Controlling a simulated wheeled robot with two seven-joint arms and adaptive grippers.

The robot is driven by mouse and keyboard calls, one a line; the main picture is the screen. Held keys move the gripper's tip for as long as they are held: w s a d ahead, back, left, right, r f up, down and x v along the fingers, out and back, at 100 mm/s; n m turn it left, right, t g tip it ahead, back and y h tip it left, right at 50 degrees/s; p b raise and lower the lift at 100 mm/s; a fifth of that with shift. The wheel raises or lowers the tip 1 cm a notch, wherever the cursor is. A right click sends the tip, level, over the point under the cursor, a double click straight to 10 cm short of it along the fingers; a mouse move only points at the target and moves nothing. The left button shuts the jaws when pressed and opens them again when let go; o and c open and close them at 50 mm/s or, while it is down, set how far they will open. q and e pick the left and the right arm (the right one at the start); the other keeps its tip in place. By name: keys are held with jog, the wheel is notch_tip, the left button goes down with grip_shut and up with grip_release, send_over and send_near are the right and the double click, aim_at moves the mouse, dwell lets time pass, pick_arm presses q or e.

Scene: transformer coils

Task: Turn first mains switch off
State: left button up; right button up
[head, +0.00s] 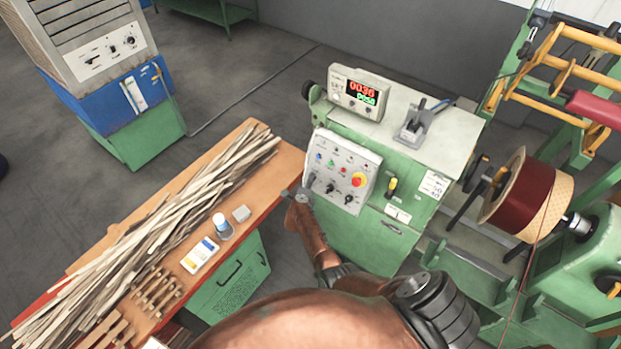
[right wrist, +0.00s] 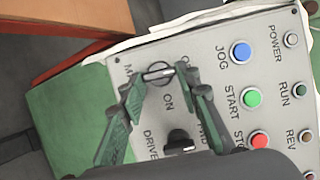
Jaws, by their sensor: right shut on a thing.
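The grey control panel (head: 343,170) sits on the front of the green machine. The first mains switch (right wrist: 159,72) is a rotary knob at the panel's edge in the right wrist view, by an "ON" label and a partly hidden label. Its light handle lies nearly left to right in that picture. My right gripper (right wrist: 160,82) has its fingers on either side of this knob and is shut on it. In the head view my right gripper (head: 298,194) reaches the panel's left lower edge and partly hides the knob. My left gripper is not in view.
A second black knob (right wrist: 180,142), labelled "DRIVE", is close below the gripper. Blue (right wrist: 241,53), green (right wrist: 251,98) and red (right wrist: 259,139) buttons lie to the right. A wooden bench (head: 283,160) with strips stands left of the arm.

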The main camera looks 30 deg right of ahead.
jog(key=shift+w+a+p, duration=0.1)
jog(key=shift+p, duration=0.2)
jog(key=shift+n, duration=0.3)
jog(key=o, duration=1.2)
jog(key=shift+c, duration=0.2)
notch_tip(320, 180, up, 10)
